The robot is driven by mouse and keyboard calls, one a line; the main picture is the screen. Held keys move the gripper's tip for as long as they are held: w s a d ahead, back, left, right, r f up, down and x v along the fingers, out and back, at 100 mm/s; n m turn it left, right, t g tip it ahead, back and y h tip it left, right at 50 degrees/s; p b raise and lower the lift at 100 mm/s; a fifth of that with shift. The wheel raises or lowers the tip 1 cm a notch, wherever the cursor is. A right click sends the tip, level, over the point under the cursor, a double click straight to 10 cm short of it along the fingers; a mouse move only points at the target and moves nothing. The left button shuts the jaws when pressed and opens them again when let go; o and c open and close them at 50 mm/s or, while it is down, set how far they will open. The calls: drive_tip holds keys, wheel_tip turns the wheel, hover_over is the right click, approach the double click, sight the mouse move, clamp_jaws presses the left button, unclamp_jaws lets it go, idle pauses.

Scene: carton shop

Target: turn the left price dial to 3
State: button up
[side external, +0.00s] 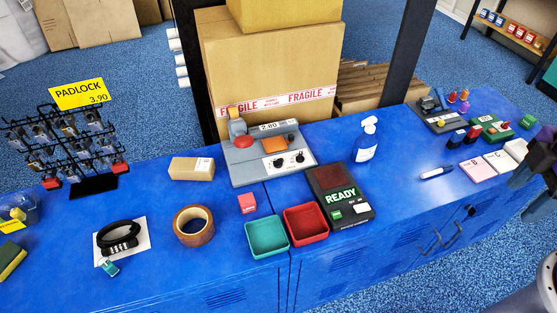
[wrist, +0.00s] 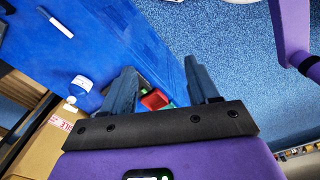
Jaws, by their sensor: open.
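The grey machine (side external: 245,160) with a price display stands on the blue counter in the side view, in front of a large carton. Two dark dials sit on its white front panel: the left dial (side external: 277,162) and the right dial (side external: 299,157). Their numbers are too small to read. My gripper (wrist: 161,88) is open and empty in the wrist view, its two blue-grey fingers well apart. Dark parts at the right edge of the side view appear to be its end, far from the dials. I cannot make out the dials in the wrist view.
A spray bottle (side external: 365,140) stands right of the machine. A black READY device (side external: 360,213), a teal tray (side external: 284,246) and a red tray (side external: 326,235) lie in front. A tape roll (side external: 194,226) and padlock rack (side external: 60,140) are left. A marker (side external: 436,172) lies right on mostly clear counter.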

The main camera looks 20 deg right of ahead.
drive_tip(key=w+a+f+n+t+h, duration=0.2)
drive_tip(key=w+a+n+t, duration=0.1)
drive_tip(key=w, duration=0.5)
drive_tip(key=w+a+f+n+t+h, duration=0.2)
drive_tip(key=w+a+f+n+h, duration=0.15)
drive_tip(key=w, duration=0.35)
drive_tip(key=w+a+f+n+t+h, duration=0.1)
drive_tip(key=w+a+n+t, duration=0.2)
drive_tip(key=w, duration=0.5)
drive_tip(key=w+a+f+n+t+y, duration=0.1)
drive_tip(key=w+a+f+n+t, duration=0.15)
drive_tip(key=a+f+n, duration=0.2)
drive_tip(key=w+a+f+n+t+y, duration=0.1)
drive_tip(key=w+a+f+n+t, duration=0.15)
drive_tip(key=a, duration=0.25)
drive_tip(key=n+y, duration=0.4)
drive_tip(key=n, duration=0.3)
approach(278, 160)
drive_tip(key=x, duration=0.8)
drive_tip(key=shift+w+f, duration=0.15)
drive_tip(key=shift+w, duration=0.1)
drive_tip(key=c, duration=1.1)
